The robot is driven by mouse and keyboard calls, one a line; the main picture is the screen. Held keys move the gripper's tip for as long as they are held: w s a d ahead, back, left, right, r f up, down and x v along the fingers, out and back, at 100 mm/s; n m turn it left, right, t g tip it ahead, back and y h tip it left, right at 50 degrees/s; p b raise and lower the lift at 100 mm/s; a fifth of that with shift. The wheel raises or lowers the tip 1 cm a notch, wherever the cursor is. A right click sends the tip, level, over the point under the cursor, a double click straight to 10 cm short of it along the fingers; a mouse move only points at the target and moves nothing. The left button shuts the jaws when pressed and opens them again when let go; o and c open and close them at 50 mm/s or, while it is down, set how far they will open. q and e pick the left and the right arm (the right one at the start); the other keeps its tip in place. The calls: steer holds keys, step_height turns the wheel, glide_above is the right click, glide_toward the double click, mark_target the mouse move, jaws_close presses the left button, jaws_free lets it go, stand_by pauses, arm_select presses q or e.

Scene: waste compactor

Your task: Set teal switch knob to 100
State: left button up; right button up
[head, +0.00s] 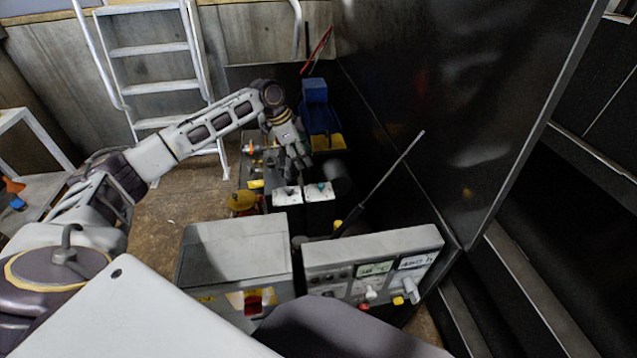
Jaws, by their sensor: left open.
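A small teal knob (321,186) shows on the right one of two small white plates (319,195) near the middle of the head view. Its pointer and any scale marks are too small to read. My left gripper (297,178) is open, pointing down just above the plates, slightly left of the teal knob. The fingertips come close to the plates, and I cannot tell whether they touch anything. My right gripper is not in view.
A grey control box (375,262) with displays and knobs stands nearer, beside another grey box (235,250) with a red switch. A thin dark rod (385,178) slants up right of the plates. A tall dark wall (450,100) bounds the right. A white ladder (150,50) stands behind.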

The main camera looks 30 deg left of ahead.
mark_target(320, 185)
arm_select(q)
steer(key=b+x, duration=0.2)
steer(key=x, duration=0.9)
steer(key=shift+d+f, duration=0.1)
steer(key=shift+f, duration=0.1)
steer(key=shift+x, duration=0.75)
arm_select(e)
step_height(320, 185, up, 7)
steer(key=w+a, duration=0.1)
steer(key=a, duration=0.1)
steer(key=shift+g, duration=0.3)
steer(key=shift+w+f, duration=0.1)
arm_select(q)
steer(key=shift+d, duration=0.1)
steer(key=shift+c, duration=0.3)
jaws_close()
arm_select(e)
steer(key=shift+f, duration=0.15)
